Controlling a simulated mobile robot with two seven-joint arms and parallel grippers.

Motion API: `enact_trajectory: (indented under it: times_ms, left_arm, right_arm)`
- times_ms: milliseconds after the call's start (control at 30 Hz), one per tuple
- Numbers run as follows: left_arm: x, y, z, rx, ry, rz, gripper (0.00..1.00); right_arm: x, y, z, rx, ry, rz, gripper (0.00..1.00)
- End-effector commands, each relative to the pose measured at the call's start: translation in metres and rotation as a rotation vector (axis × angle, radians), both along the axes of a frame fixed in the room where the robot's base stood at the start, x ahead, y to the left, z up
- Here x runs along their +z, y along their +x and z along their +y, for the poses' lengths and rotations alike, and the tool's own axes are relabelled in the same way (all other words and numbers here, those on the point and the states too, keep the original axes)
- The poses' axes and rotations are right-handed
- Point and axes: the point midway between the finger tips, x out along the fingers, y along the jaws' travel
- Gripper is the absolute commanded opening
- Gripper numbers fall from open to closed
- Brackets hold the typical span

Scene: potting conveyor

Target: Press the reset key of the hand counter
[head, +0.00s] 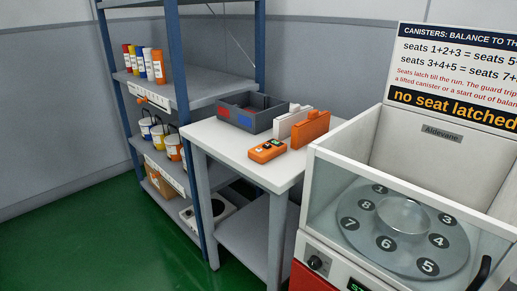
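An orange hand-held device (267,151), which looks like the hand counter, lies on the white side table (220,142) near its front right part. It has a small dark display and small keys on top. The keys are too small to tell which is the reset key. Neither of my grippers shows in the head view.
Behind the device are a grey bin (251,117), a white block (286,125) and an orange block (311,129). A clear-walled machine with a numbered seat disc (375,245) stands at right. A shelf (190,95) with bottles and tubs stands left. Green floor is clear at lower left.

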Motion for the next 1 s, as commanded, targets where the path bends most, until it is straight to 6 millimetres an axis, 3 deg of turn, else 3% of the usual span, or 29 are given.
enact_trajectory:
  times_ms: [33,200,267,1000]
  left_arm:
    - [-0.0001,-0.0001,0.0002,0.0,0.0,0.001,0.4]
    - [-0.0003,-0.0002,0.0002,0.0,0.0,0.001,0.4]
    - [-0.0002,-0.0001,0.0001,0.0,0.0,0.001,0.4]
    - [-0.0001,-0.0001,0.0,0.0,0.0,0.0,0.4]
  right_arm:
    - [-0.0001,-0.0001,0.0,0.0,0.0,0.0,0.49]
    - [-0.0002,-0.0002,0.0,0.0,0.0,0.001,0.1]
    - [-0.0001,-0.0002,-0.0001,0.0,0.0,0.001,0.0]
    - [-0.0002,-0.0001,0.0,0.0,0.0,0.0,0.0]
